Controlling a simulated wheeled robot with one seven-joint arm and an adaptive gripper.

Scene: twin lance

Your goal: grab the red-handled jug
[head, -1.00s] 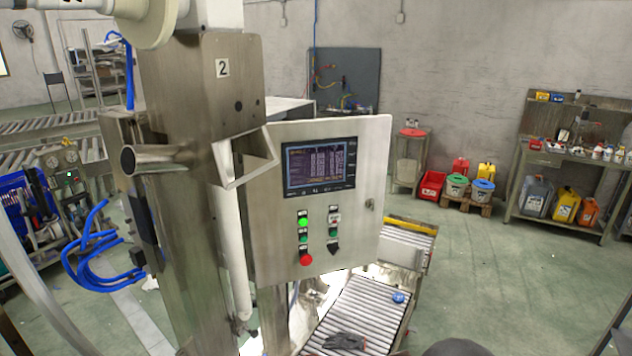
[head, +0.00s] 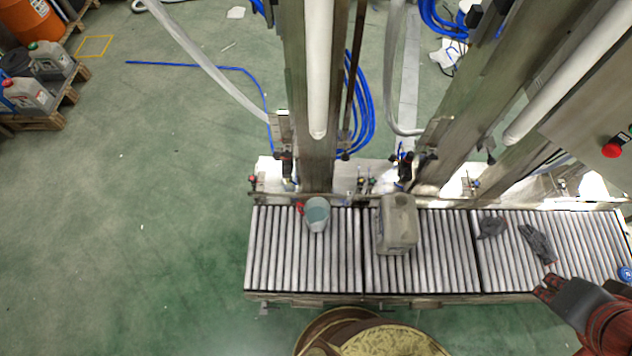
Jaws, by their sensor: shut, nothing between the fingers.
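The jug (head: 317,214) is a small pale vessel with a grey-green inside and a red handle (head: 300,208) on its left side. It stands on the left part of the roller conveyor (head: 280,250), close to the back edge, in the head view. My gripper (head: 541,287) shows at the lower right, dark with red parts, by the conveyor's front edge. It is shut and empty, well to the right of the jug and apart from it. The view of its fingertips is small.
A grey-beige canister (head: 397,225) stands on the conveyor right of the jug. Dark gloves (head: 538,243) and a blue item (head: 625,274) lie further right. Steel columns (head: 317,100) rise behind the jug. The green floor (head: 150,230) at left is clear.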

